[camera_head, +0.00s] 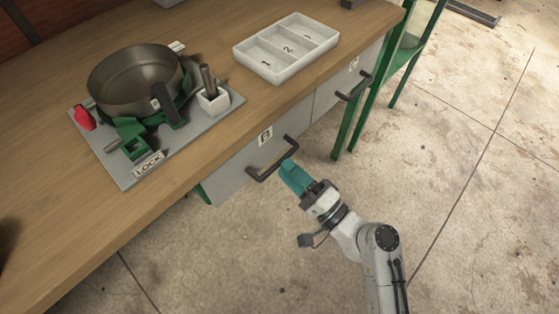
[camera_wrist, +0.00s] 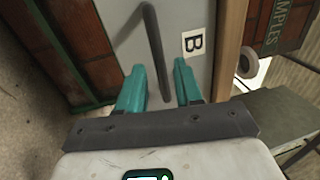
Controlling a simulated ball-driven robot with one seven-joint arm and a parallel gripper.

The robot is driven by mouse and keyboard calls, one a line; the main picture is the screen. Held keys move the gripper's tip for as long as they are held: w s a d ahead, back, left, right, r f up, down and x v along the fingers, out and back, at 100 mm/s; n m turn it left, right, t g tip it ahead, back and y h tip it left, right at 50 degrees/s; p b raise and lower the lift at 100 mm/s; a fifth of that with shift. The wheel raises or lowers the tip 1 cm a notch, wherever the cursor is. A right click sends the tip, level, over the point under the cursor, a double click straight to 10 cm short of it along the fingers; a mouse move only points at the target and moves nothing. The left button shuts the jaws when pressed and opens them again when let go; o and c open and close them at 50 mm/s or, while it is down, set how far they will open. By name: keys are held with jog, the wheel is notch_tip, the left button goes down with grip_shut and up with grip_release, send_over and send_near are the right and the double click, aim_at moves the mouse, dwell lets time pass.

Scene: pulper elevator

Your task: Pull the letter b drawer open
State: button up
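The letter B drawer (camera_head: 232,178) is a grey front under the wooden table's edge, with a white "B" label (camera_head: 265,136) and a dark bar handle (camera_head: 273,160). It looks shut. My gripper (camera_head: 290,168) has teal fingers and is just in front of the handle, near its right end. In the wrist view, my gripper (camera_wrist: 160,82) is open, and the handle (camera_wrist: 154,40) runs through the gap between the fingers. The "B" label (camera_wrist: 194,43) lies beyond the right finger. I cannot tell whether the fingertips reach past the bar or touch it.
Drawer C (camera_head: 338,92) with its own handle (camera_head: 354,88) is to the right. On the wooden tabletop (camera_head: 60,180) are a numbered white tray (camera_head: 286,48) and a grey board (camera_head: 228,101) bearing a metal pan (camera_head: 133,80). A green table leg (camera_head: 352,125) stands right; the floor in front is clear.

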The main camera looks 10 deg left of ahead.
aim_at(280, 162)
jog(key=shift+x, duration=1.75)
jog(key=shift+c, duration=0.4)
grip_shut()
